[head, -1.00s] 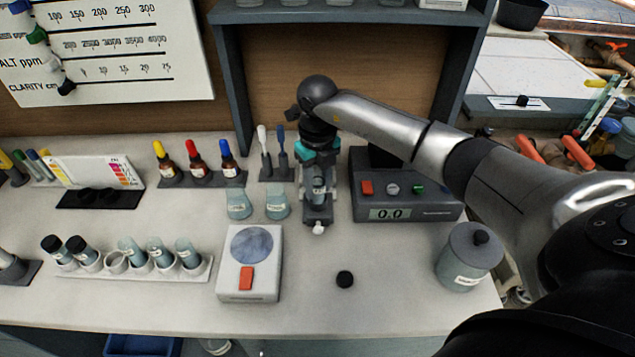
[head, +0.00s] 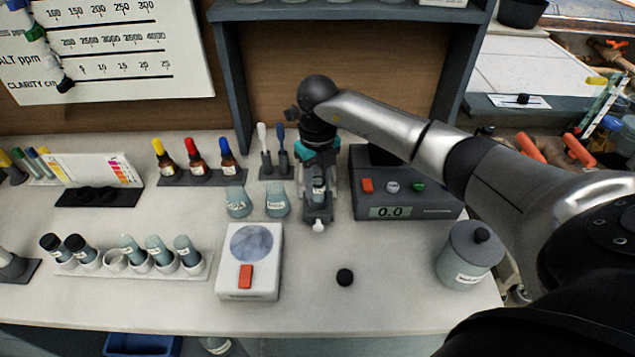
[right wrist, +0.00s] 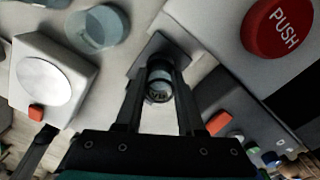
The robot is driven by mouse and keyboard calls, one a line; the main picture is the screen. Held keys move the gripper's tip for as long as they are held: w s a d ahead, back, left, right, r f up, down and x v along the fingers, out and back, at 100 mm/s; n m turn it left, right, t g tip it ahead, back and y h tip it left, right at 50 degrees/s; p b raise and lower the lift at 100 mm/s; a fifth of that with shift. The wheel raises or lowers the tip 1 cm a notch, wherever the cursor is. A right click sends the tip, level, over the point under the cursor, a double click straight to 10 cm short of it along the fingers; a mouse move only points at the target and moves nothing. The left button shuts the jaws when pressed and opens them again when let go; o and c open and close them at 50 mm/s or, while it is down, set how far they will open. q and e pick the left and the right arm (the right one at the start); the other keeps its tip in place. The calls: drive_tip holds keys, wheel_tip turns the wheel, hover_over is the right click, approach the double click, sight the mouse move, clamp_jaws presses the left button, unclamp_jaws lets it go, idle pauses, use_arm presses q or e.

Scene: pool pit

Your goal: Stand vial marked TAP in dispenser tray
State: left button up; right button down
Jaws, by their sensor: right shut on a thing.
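My right gripper (head: 318,190) points down at the dispenser, in front of the back shelf. It is shut on a small clear vial (head: 319,184), which also shows between the two fingers in the right wrist view (right wrist: 159,83). The vial has a pale label, too small to read. The vial is at the dark grey dispenser tray (right wrist: 148,54), and looks upright. I cannot tell whether its base touches the tray. My left gripper is not in view.
Two glass beakers (head: 276,202) stand just left of the gripper. A white scale (head: 250,287) is in front of them, and a grey meter (head: 408,207) is to the right. A black cap (head: 345,277) lies on the counter. A vial rack (head: 190,273) stands left.

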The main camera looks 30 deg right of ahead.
drive_tip(key=shift+f, duration=0.15)
drive_tip(key=shift+c, duration=2.2)
unclamp_jaws()
wheel_tip(320, 180, up, 7)
drive_tip(key=p, duration=0.5)
